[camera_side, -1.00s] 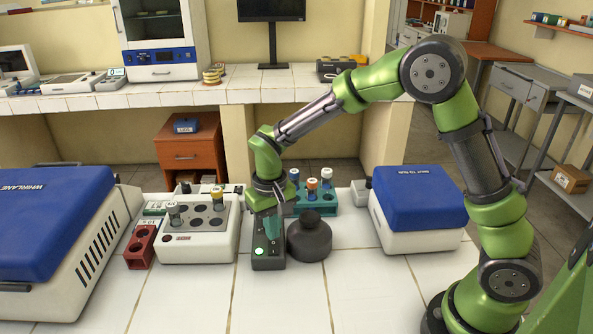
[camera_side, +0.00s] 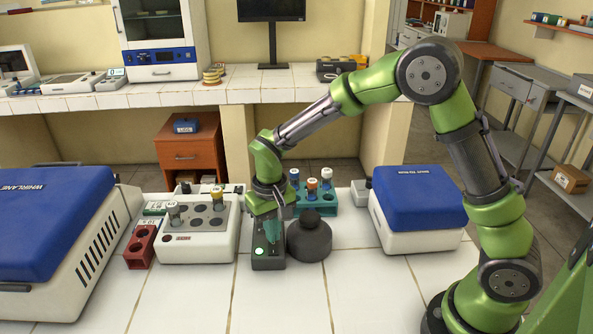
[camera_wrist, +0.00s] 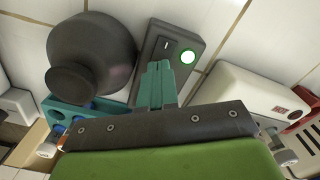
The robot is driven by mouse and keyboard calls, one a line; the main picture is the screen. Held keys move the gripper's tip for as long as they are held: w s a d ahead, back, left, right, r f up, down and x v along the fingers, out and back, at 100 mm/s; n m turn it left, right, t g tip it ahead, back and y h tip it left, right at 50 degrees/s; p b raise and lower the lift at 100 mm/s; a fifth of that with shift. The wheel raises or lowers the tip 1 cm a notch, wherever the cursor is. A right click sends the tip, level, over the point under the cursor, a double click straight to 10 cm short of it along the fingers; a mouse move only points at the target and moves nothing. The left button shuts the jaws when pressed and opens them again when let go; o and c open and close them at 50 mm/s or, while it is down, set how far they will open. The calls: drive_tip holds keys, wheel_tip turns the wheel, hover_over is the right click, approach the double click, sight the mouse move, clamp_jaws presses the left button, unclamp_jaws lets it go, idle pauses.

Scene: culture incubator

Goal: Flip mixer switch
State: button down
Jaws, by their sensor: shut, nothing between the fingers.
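The mixer control is a dark grey box (camera_side: 268,263) on the white tiled bench. It has a black rocker switch marked with a white line (camera_wrist: 164,48) and a round lit green button (camera_wrist: 187,56) beside it, also visible in the side view (camera_side: 259,251). My gripper (camera_side: 273,241) is shut and empty, its teal fingers pointing down over the box. In the wrist view the fingertips (camera_wrist: 158,67) are by the switch's near edge and hide part of it. I cannot tell whether they touch it.
A dark round bottle-shaped object (camera_side: 309,238) stands close right of the box. A teal rack (camera_side: 320,203) with capped vials is behind it. A white block with wells (camera_side: 194,247) and a red rack (camera_side: 140,246) are left. A blue-lidded machine (camera_side: 415,225) stands right. The front bench is clear.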

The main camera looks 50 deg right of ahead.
drive_tip(key=shift+f, duration=0.7)
drive_tip(key=shift+r, duration=3.55)
drive_tip(key=shift+s+f, duration=0.2)
drive_tip(key=shift+f, duration=0.1)
drive_tip(key=s+d+r+t+y, duration=0.1)
drive_tip(key=s+d+r+t, duration=0.1)
drive_tip(key=s+r, duration=0.4)
drive_tip(key=s+d+r+m+t+y, duration=0.1)
drive_tip(key=s+d+r+t, duration=0.2)
drive_tip(key=s, duration=0.9)
wheel_tip(320, 180, up, 4)
drive_tip(key=shift+d+r+t, duration=0.1)
drive_tip(key=shift+d+t, duration=0.2)
drive_tip(key=shift+t, duration=0.8)
